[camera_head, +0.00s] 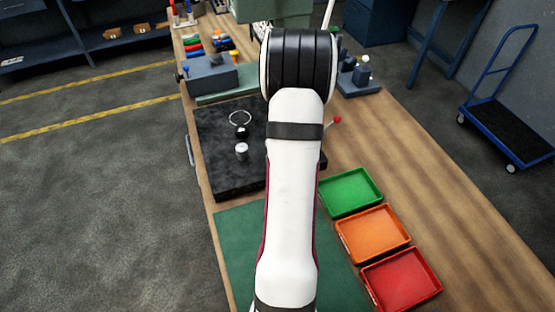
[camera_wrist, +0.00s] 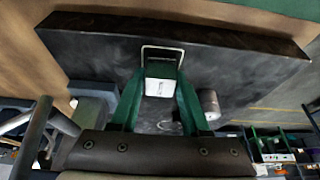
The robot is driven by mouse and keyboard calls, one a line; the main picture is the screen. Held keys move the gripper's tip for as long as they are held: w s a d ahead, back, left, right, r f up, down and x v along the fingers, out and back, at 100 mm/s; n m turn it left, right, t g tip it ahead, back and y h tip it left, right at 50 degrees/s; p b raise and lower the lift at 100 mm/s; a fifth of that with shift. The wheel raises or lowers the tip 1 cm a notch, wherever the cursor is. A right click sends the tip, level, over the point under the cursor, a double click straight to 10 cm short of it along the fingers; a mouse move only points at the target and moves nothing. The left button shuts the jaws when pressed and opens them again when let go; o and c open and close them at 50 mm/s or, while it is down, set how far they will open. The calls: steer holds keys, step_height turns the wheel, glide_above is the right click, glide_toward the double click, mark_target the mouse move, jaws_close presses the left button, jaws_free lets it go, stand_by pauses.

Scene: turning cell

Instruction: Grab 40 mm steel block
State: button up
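A small pale steel block (camera_wrist: 159,87) shows in the wrist view, above or on a black plate (camera_wrist: 95,55). The green fingers of my gripper (camera_wrist: 161,80) reach to both sides of it, with little or no visible gap. I cannot tell whether they press on it or whether it is lifted. In the head view my white arm hides the gripper and the block. The black plate (camera_head: 220,175) also shows there, left of my arm.
A metal cylinder (camera_head: 241,151) stands on the plate near a black ball (camera_head: 241,131) and a ring (camera_head: 240,117). The cylinder (camera_wrist: 209,104) is right of my fingers in the wrist view. Green (camera_head: 350,211), orange (camera_head: 407,242) and red (camera_head: 436,276) trays lie to the right.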

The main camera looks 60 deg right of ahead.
jaws_close()
